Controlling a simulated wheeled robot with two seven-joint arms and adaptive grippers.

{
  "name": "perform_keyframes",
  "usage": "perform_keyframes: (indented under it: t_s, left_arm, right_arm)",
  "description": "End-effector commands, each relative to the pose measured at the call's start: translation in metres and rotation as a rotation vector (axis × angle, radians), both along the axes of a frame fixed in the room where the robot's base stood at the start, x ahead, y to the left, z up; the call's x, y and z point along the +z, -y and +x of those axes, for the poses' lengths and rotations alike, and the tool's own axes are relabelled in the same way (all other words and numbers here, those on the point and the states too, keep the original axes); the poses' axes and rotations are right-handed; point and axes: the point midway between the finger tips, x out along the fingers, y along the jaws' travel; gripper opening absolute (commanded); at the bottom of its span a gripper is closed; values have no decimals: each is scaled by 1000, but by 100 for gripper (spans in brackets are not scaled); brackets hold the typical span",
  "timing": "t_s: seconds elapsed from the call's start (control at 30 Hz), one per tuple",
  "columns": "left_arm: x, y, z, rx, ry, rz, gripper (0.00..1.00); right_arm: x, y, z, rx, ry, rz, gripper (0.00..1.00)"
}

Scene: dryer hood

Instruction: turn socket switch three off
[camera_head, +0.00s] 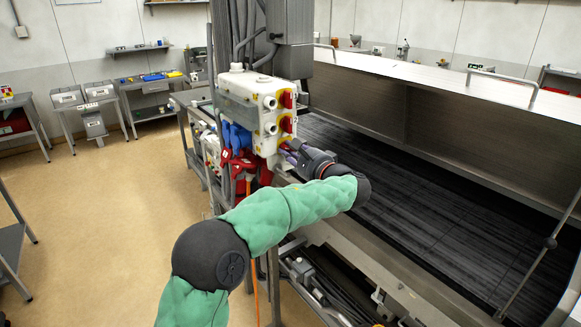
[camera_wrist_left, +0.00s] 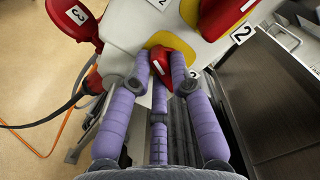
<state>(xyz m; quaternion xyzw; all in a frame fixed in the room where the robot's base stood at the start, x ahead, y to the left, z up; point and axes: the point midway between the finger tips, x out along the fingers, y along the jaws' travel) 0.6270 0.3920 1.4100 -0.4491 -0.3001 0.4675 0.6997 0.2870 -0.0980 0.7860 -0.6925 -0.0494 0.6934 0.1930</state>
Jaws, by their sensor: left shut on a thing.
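The white and grey socket box (camera_head: 243,112) is mounted on the grey column at the middle of the head view. Two red switches (camera_head: 286,100) show in a column on its right face. My left gripper (camera_head: 288,153) is below them at the box's lower right, its purple fingers against the box. In the left wrist view the fingers (camera_wrist_left: 166,60) are closed around a red switch knob (camera_wrist_left: 173,68) with a white mark, on a yellow plate. Another red switch (camera_wrist_left: 224,14) sits beyond it, near a label 2. A red socket (camera_wrist_left: 78,22) bears the label 3. My right gripper is out of view.
Blue and red sockets (camera_head: 238,137) and an orange cable (camera_head: 254,270) are on the box's left side. The long metal dryer hood (camera_head: 450,95) stands open to the right above a dark bed. The floor at left is clear, with tables behind.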

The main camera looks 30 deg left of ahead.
Motion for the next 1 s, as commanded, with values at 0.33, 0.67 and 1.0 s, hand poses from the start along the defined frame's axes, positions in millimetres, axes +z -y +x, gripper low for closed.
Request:
perform_keyframes:
  t_s: [0.33,0.67,1.0]
  left_arm:
    - [-6,0,1,0,255,-106,0]
    - [-5,0,1,2,382,-160,0]
    - [-3,0,1,2,412,-172,0]
  right_arm:
    - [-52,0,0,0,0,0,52]
    - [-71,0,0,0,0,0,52]
    - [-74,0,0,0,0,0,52]
